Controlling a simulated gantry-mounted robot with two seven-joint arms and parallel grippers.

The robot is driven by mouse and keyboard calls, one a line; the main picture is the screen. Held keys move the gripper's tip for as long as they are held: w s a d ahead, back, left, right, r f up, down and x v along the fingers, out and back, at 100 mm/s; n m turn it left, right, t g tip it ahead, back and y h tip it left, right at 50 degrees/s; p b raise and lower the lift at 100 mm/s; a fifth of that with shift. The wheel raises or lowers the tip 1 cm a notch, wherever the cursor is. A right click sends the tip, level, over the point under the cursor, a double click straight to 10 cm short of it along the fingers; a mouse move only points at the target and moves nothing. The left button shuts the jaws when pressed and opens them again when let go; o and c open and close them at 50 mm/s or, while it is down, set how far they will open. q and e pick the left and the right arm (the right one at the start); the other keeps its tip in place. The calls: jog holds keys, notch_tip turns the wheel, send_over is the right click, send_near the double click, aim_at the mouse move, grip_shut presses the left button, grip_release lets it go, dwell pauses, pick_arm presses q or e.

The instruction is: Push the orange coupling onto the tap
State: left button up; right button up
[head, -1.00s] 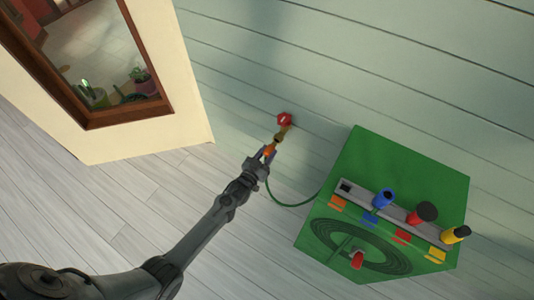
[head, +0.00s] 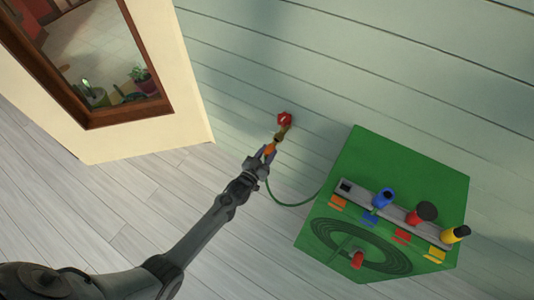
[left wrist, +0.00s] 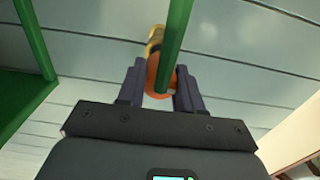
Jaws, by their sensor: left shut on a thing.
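The brass tap (head: 282,132) with a red handle (head: 284,118) sticks out from the green plank wall. My left gripper (head: 267,155) is shut on the orange coupling (head: 270,148), right below the tap's spout. In the left wrist view the orange coupling (left wrist: 157,78) sits between the two fingers of the gripper (left wrist: 160,85), and the brass tap (left wrist: 155,38) shows just beyond it, in line. The green hose (left wrist: 174,40) crosses in front of the coupling. I cannot tell how far the coupling sits on the tap. My right gripper is not in view.
A green box (head: 400,165) stands at the right with a grey rail of blue, red and yellow fittings. The hose (head: 295,204) runs in a curve from the box to the coupling. A window (head: 100,70) is at the upper left. The plank floor between is clear.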

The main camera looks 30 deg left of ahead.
aim_at(271, 148)
pick_arm(q)
jog(key=shift+w+b, duration=0.85)
jog(key=shift+w, duration=0.6)
jog(key=o, duration=1.1)
jog(key=shift+w, duration=0.1)
jog(key=shift+o, duration=0.3)
jog(key=shift+s, duration=0.35)
jog(key=s+p, duration=0.4)
jog(key=s, duration=0.4)
jog(key=shift+s, duration=0.4)
jog(key=shift+s+p, duration=0.35)
jog(key=shift+s, duration=0.45)
